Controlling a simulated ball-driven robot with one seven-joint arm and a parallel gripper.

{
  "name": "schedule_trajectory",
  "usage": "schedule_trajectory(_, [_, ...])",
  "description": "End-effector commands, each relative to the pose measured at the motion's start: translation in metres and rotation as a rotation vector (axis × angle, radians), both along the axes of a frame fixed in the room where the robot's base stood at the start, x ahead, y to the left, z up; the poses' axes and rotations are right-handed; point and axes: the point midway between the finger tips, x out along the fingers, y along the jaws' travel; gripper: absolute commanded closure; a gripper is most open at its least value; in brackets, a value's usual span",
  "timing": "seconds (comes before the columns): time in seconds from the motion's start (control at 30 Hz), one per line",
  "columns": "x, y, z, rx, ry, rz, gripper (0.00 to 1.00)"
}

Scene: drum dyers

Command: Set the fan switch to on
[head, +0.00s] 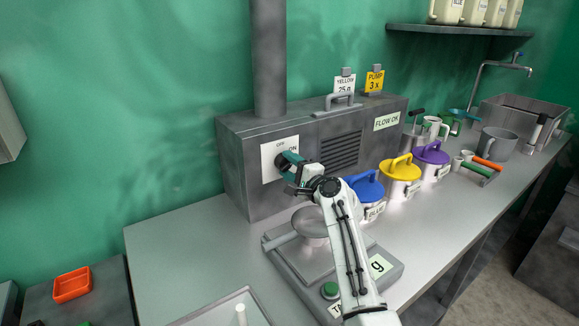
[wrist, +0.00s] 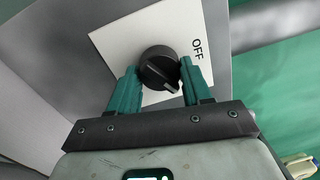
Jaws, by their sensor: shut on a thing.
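The fan switch is a round black knob (wrist: 158,66) on a white plate (wrist: 115,42), marked OFF in the wrist view. The plate (head: 268,163) also shows in the head view, on the front of the grey metal box (head: 237,165), with OFF and ON lettering. My gripper (wrist: 160,80) has one teal finger on each side of the knob and is shut on it. In the head view, my gripper (head: 283,162) reaches the plate and hides the knob. A raised ridge crosses the knob at a slant; which mark it points to I cannot tell.
A scale (head: 300,265) with a metal bowl (head: 311,226) stands below my arm. Blue, yellow (head: 400,170) and purple (head: 432,153) lidded pots stand to the right. An orange tray (head: 72,285) lies at the lower left.

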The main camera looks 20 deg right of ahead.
Motion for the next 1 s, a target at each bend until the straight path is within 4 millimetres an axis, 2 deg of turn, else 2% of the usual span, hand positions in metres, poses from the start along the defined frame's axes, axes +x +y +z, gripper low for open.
schedule_trajectory(0.07, [0.0,-0.001,-0.002,0.002,0.003,-0.001,0.82])
schedule_trajectory(0.1, [0.0,-0.001,-0.002,0.002,0.003,-0.002,0.5])
schedule_trajectory(0.37, [0.0,-0.001,-0.001,0.001,0.001,-0.001,0.26])
schedule_trajectory(0.73, [-0.005,-0.002,-0.001,0.0,0.0,0.0,0.26])
schedule_trajectory(0.87, [-0.019,-0.007,-0.003,-0.002,0.002,0.0,0.26])
schedule_trajectory(1.0, [-0.041,-0.015,-0.005,-0.001,0.001,-0.001,0.26])
